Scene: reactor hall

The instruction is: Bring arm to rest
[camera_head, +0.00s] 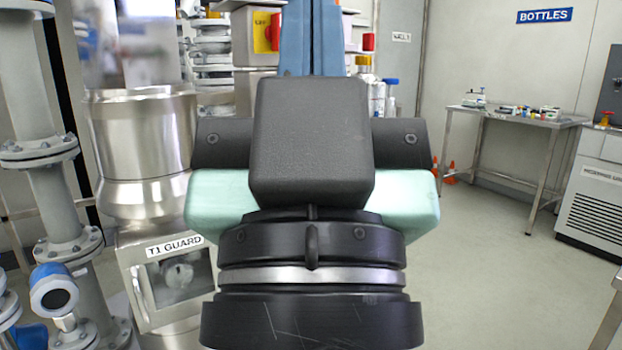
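The end of my arm fills the middle of the head view, very close to the camera. My gripper (311,140) shows as a dark grey block with mint-green parts sticking out on both sides, above a black wrist with a silver ring. A blue upright part with a seam down it rises behind the block to the top edge. I cannot make out the fingertips, so I cannot tell whether they are open or shut. No held object can be made out.
Grey flanged pipes (55,205) and a steel vessel (145,150) above a "T1 GUARD" box (168,280) stand close at left. At right are a steel table (520,117) with small items, a white cabinet (595,190) and orange cones (450,172). Floor (490,270) between is clear.

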